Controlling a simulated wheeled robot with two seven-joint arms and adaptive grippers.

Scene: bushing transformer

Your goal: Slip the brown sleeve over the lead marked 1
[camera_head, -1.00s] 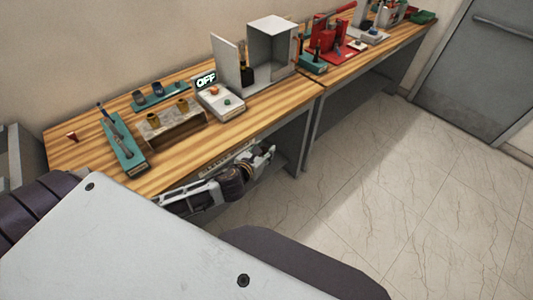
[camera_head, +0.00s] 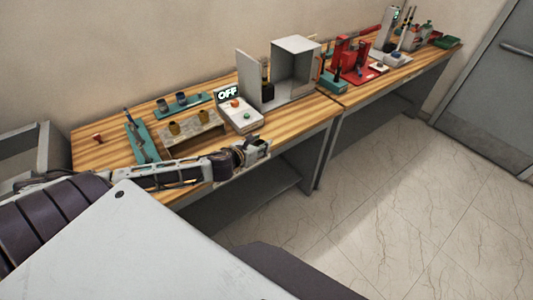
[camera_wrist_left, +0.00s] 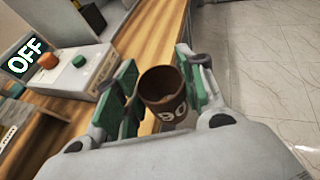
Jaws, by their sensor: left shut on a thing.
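My left gripper (camera_head: 262,148) is at the front edge of the near workbench, in front of the control box. In the left wrist view, my left gripper (camera_wrist_left: 158,84) is shut on a brown open-topped sleeve (camera_wrist_left: 165,100) with pale characters on its side. The sleeve is between the green finger pads. I cannot make out the sleeve in the head view. A teal stand (camera_head: 147,148) with thin upright parts stands at the bench's left. I cannot read a lead marked 1. My right gripper is not in view.
The control box (camera_head: 240,117) has an OFF display. Beside it are a low stand (camera_head: 200,135) with brass-coloured cups, a teal rack (camera_head: 180,106) with dark cups, and an open grey cabinet (camera_head: 297,59). Red equipment (camera_head: 352,62) stands farther right. The floor in front is clear.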

